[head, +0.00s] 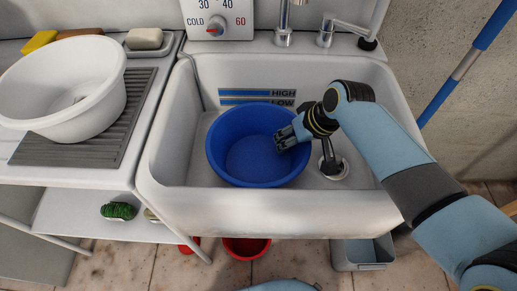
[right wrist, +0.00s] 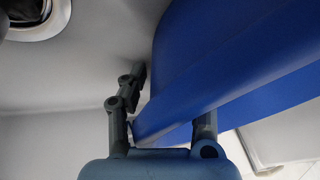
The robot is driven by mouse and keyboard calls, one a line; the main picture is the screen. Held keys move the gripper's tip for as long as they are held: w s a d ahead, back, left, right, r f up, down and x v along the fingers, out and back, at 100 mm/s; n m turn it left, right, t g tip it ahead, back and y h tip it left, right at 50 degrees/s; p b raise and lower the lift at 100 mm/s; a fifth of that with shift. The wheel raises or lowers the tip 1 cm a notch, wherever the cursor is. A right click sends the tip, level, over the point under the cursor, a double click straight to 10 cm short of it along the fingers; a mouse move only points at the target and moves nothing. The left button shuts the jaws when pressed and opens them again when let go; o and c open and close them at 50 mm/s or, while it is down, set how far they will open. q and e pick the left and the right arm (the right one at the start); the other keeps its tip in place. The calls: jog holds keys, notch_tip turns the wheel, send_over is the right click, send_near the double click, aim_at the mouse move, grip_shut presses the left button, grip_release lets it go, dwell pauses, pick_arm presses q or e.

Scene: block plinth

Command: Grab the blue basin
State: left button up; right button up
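The blue basin (head: 250,165) is round, empty and upright in the white sink. My right gripper (head: 288,136) is at the right side of its rim, with the fingers reaching over the edge. In the right wrist view the basin's blue wall (right wrist: 225,55) and rim run between my two spread fingers (right wrist: 165,110), one on each side. The fingers look open around the rim; part of the right-hand finger is hidden behind it. I cannot tell whether the left-hand finger touches the wall. My left gripper is not in view.
The white sink (head: 170,165) surrounds the basin, with a drain and dark stopper (head: 332,165) at its right and a tap (head: 284,35) behind. A white basin (head: 75,95) stands on the ribbed drainboard at left. A red tub (head: 246,247) is below.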

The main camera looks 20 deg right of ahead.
grip_shut()
